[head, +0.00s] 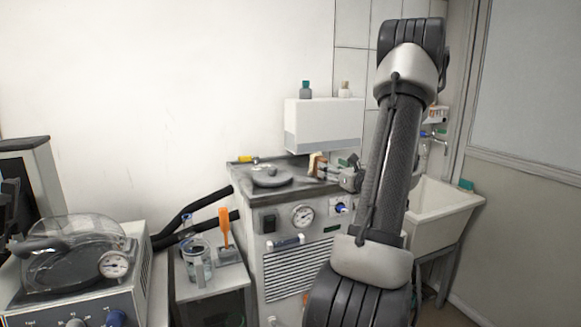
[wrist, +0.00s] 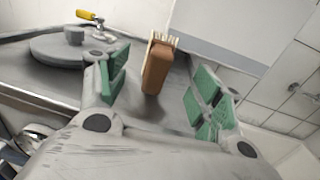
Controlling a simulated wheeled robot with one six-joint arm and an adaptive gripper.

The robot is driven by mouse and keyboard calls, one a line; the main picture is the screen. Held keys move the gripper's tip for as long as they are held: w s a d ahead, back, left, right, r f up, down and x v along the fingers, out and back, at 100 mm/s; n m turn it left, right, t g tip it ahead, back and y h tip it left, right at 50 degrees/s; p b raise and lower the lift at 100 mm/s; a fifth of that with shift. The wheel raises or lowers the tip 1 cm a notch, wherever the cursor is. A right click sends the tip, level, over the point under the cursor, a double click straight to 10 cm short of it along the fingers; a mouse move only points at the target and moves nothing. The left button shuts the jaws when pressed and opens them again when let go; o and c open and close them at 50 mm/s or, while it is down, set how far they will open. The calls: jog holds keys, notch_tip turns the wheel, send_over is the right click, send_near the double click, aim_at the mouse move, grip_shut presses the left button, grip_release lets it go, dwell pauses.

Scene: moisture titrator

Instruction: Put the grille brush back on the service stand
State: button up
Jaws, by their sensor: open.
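The brush (wrist: 157,65), with a brown body and pale bristles at its top end, stands on the grey top of the vented cabinet (head: 300,225). It also shows small at the cabinet's back right in the head view (head: 316,163). My gripper (head: 329,170) is open, coming in from the right. In the wrist view its green-padded fingers (wrist: 158,98) lie on either side of the brush, with a gap to each pad. A low stand (head: 206,288), perhaps the service stand, is left of the cabinet. It carries a glass jar (head: 196,262) and an orange-handled tool (head: 225,230).
A round grey lid (head: 271,178) and a yellow-handled valve (head: 247,159) are on the cabinet top, left of the brush. A white wall box (head: 325,125) hangs behind. A sink (head: 440,215) is at right. A domed-lid device (head: 75,275) stands at left, with black hoses alongside.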

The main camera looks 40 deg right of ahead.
aim_at(320, 160)
jog(key=w, duration=0.5)
jog(key=w+d, duration=0.1)
jog(key=w, duration=0.1)
jog(key=shift+w+r, duration=0.35)
jog(key=shift+r, duration=0.05)
jog(key=c, duration=1.2)
